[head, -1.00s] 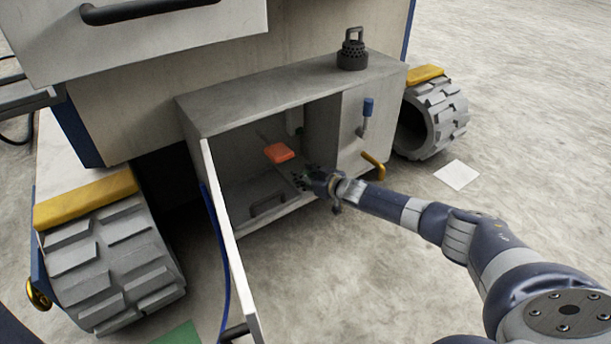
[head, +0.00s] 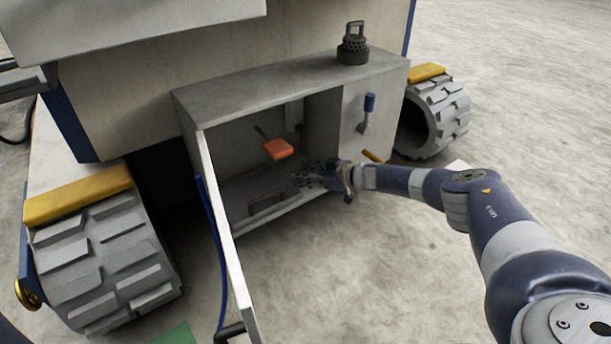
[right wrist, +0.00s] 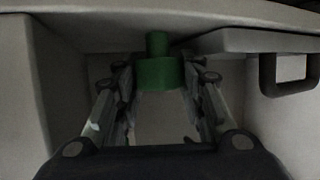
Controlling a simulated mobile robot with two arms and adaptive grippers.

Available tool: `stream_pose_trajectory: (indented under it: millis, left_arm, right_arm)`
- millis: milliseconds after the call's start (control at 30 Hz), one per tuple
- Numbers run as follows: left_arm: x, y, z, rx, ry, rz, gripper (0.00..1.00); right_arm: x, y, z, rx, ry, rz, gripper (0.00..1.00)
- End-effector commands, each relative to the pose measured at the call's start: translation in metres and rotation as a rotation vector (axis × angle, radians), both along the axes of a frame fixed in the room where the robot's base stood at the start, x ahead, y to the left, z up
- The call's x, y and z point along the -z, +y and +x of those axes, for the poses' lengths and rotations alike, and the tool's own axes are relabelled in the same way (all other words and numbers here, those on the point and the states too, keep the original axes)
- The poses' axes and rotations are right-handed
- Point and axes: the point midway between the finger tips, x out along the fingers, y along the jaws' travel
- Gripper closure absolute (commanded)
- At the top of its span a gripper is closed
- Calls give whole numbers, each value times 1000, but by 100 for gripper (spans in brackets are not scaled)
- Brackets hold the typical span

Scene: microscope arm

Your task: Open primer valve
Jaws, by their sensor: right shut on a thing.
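My right gripper (head: 308,176) reaches into the open compartment (head: 235,165) low on the machine, at its right side. In the right wrist view its two fingers (right wrist: 160,82) are shut on a green cylindrical knob (right wrist: 158,72) with a narrower stub. In the head view the knob is hidden by the gripper. An orange-red paddle handle (head: 278,149) on a thin rod stands inside, left of and above the gripper. I cannot tell from the pictures which part is the primer valve. My left gripper is not in view.
The compartment door (head: 225,235) hangs open on the left.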

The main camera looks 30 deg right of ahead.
Motion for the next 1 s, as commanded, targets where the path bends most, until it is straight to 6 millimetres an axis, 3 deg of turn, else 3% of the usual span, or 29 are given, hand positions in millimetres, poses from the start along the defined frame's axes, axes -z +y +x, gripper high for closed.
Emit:
stream_pose_trajectory:
  millis: [700, 733, 1000]
  left_arm:
    - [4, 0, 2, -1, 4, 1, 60]
    - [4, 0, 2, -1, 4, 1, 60]
    - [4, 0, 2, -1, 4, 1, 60]
  right_arm:
    - [0, -2, 0, -38, 0, -4, 87]
    - [0, -2, 0, -38, 0, -4, 57]
    - [0, -1, 0, -40, 0, -2, 55]
